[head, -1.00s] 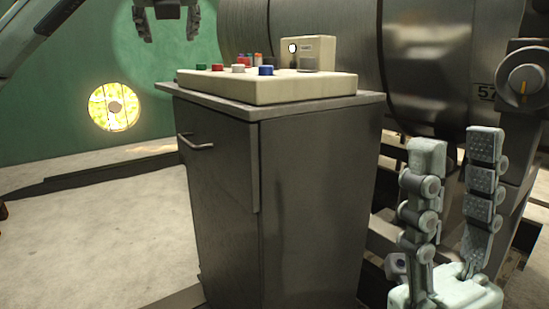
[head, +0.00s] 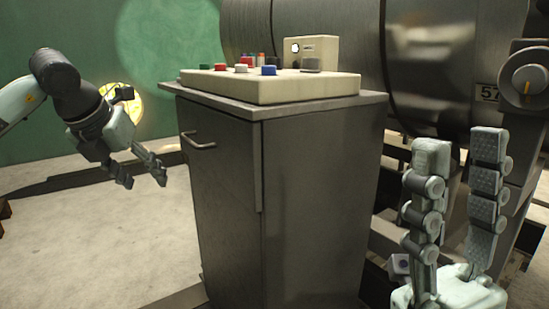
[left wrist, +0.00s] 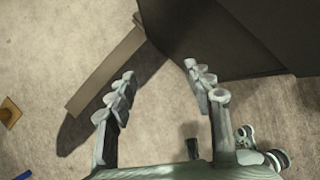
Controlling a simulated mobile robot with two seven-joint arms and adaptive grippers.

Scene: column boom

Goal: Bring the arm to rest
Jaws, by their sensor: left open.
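My left gripper (head: 142,174) hangs to the left of the grey cabinet in the head view, fingers pointing down and right. It is open and empty. In the left wrist view its two fingers (left wrist: 160,88) are spread apart above the pale floor, with a dark cabinet side beyond them. My right gripper (head: 460,160) stands upright at the right of the head view, its two fingers apart and nothing between them.
The grey cabinet (head: 310,190) carries a cream control panel (head: 290,88) with coloured buttons. A large metal cylinder (head: 430,60) lies behind it. Pale open floor (head: 90,250) is on the left, before a green wall (head: 60,110).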

